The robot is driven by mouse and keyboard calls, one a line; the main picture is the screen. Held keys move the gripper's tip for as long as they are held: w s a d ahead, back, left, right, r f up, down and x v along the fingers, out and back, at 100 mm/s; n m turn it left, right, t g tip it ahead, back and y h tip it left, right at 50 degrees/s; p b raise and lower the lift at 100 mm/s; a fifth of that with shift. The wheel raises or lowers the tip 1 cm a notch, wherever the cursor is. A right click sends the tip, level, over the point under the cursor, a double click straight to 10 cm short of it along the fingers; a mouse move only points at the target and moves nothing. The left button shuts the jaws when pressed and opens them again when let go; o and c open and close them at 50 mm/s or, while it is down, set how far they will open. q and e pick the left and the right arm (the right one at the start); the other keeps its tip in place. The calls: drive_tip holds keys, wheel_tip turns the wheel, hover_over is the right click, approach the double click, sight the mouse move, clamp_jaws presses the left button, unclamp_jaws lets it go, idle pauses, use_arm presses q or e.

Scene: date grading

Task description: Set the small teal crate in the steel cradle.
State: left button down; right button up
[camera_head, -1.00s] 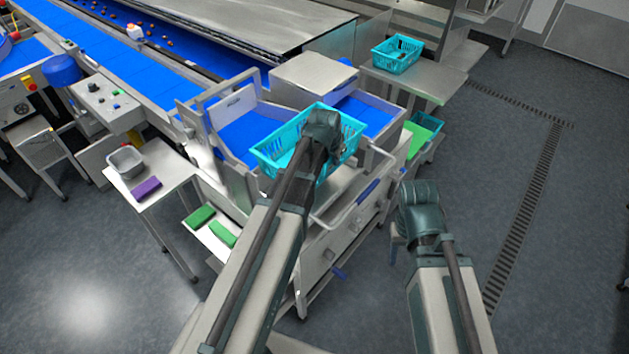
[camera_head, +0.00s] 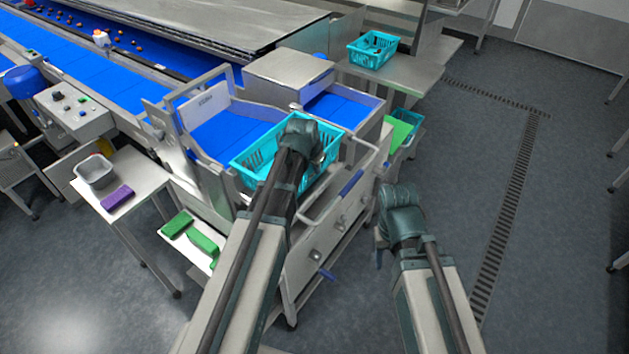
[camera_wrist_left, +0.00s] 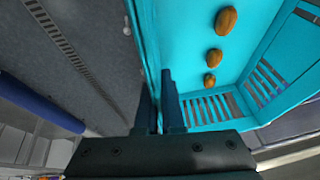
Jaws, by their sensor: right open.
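A teal crate (camera_head: 262,158) with slotted walls is over the steel frame (camera_head: 322,196) at the end of the blue chutes; this frame looks like the cradle. I cannot tell whether the crate rests on it or hangs above. Several brown dates (camera_wrist_left: 214,56) lie inside the crate, whose teal floor fills the left wrist view's upper right. My left gripper (camera_wrist_left: 158,85) has its fingers close together on either side of the crate's wall. In the head view my wrist hides the fingertips. My right gripper (camera_head: 385,250) is open and empty, right of the steel frame.
Another teal crate (camera_head: 372,50) stands on a steel table (camera_head: 425,75) at the back. A further one (camera_head: 412,118) sits lower, near a green surface. A side table (camera_head: 140,190) at left carries a grey bin (camera_head: 95,172) and a purple block (camera_head: 117,197). Floor at right is clear.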

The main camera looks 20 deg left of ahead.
sight(315, 176)
use_arm(q)
drive_tip(key=shift+f+b, duration=1.8)
drive_tip(key=shift+b, duration=0.05)
drive_tip(key=shift+f, duration=0.2)
drive_tip(key=c, duration=1)
unclamp_jaws()
drive_tip(key=shift+c, duration=0.2)
drive_tip(key=shift+r, duration=0.1)
